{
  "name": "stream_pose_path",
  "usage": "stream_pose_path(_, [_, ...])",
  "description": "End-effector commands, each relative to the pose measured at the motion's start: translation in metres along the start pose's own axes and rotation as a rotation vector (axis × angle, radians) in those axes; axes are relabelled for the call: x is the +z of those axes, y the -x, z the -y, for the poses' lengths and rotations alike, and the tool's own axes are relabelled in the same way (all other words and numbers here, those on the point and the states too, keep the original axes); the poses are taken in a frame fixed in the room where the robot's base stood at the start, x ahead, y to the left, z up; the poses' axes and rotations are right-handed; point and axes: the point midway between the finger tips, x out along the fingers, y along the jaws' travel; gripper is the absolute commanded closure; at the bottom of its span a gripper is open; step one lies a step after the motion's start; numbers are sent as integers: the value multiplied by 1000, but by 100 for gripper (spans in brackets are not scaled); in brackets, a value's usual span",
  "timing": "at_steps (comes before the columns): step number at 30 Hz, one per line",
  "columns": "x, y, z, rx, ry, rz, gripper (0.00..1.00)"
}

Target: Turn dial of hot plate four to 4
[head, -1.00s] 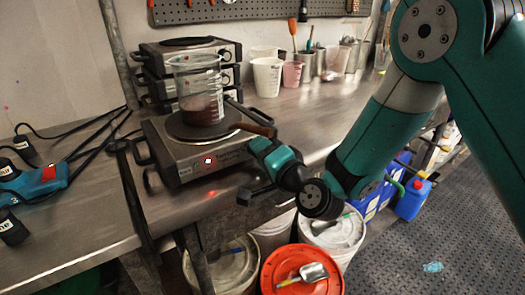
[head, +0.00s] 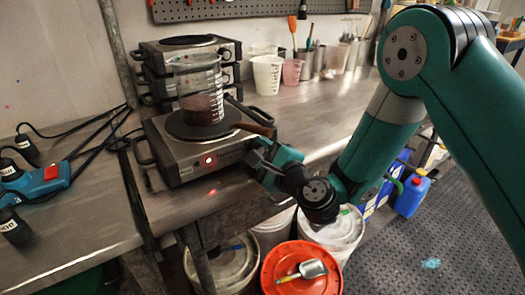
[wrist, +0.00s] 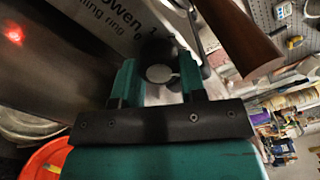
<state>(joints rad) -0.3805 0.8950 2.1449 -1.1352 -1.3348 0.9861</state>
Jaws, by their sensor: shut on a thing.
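The hot plate (head: 172,153) in use is a steel box at the bench's front edge, with a lit red lamp on its front. A glass beaker (head: 200,88) with brown liquid stands on its round black plate. My gripper (head: 258,163) is at the right end of the front panel. In the wrist view, my gripper's jaws (wrist: 160,84) are shut on a round dark dial (wrist: 158,50) with a pale disc at its middle. Small digits show beside the dial, but its pointer setting cannot be read. In the head view the gripper hides the dial.
A brown wooden handle (head: 254,130) sticks out over the hot plate's right side, close above my gripper; it also shows in the wrist view (wrist: 236,38). More hot plates (head: 222,50) are stacked behind. Lidded buckets (head: 283,279) stand below.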

Motion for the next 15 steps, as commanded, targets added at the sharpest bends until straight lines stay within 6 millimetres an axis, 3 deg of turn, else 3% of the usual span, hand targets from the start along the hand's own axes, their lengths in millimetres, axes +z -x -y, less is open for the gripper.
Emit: stream_pose_path(15, [0, 0, -1, 1, -199, -1, 85])
